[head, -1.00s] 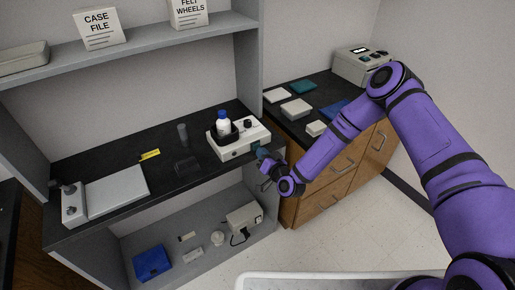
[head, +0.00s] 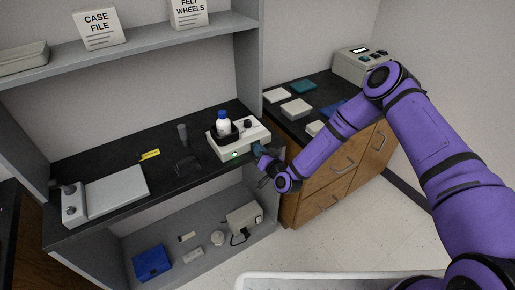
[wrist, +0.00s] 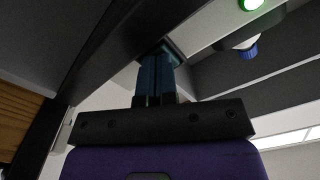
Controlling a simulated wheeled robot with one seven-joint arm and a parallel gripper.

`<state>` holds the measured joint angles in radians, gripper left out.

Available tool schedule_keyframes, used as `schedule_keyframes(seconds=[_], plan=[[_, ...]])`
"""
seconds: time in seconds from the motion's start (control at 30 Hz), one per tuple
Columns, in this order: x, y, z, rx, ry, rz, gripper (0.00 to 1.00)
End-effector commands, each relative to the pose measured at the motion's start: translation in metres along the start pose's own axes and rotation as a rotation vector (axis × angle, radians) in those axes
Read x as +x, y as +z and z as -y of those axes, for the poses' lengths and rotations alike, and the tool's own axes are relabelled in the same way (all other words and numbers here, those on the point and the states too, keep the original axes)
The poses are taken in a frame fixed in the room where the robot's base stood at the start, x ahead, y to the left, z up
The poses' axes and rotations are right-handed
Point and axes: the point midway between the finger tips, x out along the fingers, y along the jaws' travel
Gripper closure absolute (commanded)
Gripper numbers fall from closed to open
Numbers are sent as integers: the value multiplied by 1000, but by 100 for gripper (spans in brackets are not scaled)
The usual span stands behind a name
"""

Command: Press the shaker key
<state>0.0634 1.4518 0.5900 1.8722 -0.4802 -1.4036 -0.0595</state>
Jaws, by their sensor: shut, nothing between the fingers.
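The shaker (head: 228,149) is a white box on the black bench, with a dark round holder on top and a white bottle with a blue cap (head: 222,118) standing in it. A green light (head: 235,155) glows on its front face; it also shows in the wrist view (wrist: 252,3). My gripper (head: 257,150) is at the right end of the shaker's front. In the wrist view its blue fingers (wrist: 160,55) are together, empty, with their tips at a dark square patch on the shaker's face. The tips hide most of this patch, so contact is hard to judge.
A flat white plate device (head: 110,195) lies at the bench's left. A grey cylinder (head: 182,134), a yellow item (head: 149,155) and a dark stand (head: 187,166) are between. A grey shelf (head: 140,45) runs above. Wooden drawers (head: 325,185) stand to the right.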

Motion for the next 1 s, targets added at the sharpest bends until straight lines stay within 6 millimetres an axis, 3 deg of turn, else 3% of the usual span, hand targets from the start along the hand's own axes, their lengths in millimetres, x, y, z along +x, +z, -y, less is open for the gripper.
schedule_keyframes(seconds=[0.17,1.0], plan=[[-4,0,0,0,0,0,100],[-61,0,0,0,1,1,100]])
